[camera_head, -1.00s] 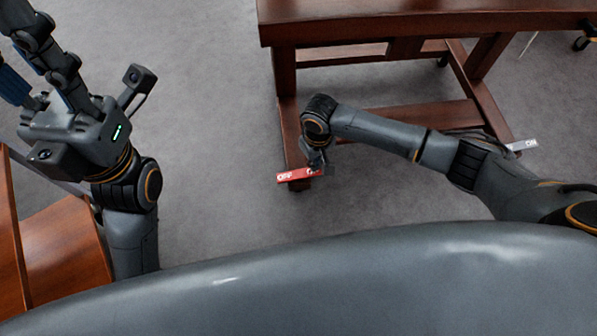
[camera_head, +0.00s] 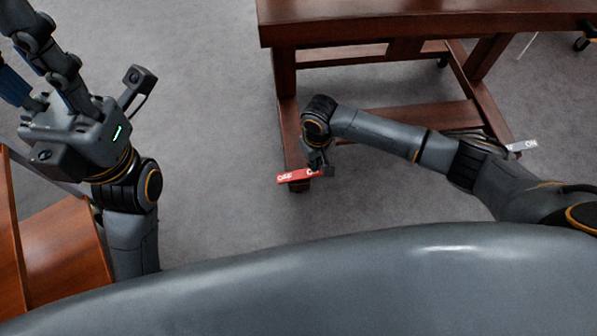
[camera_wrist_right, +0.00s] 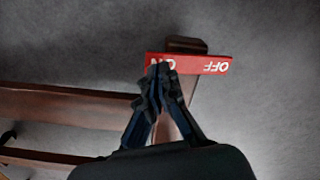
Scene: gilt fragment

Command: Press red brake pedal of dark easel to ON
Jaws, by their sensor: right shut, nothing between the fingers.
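The red pedal (camera_head: 296,177) is at the front foot of the dark wooden easel (camera_head: 287,122). It bears an OFF label at its left end in the head view. My right gripper (camera_head: 321,170) is shut and empty, with its fingertips over the pedal's right part. In the right wrist view, the shut fingertips (camera_wrist_right: 161,70) cover part of the ON label on the red pedal (camera_wrist_right: 205,64). I cannot tell if they touch it. My left gripper (camera_head: 22,62) is open at the upper left, far from the pedal, with its tips partly cut off.
Wooden furniture (camera_head: 62,250) stands at the lower left. Grey floor (camera_head: 215,110) is clear between it and the easel.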

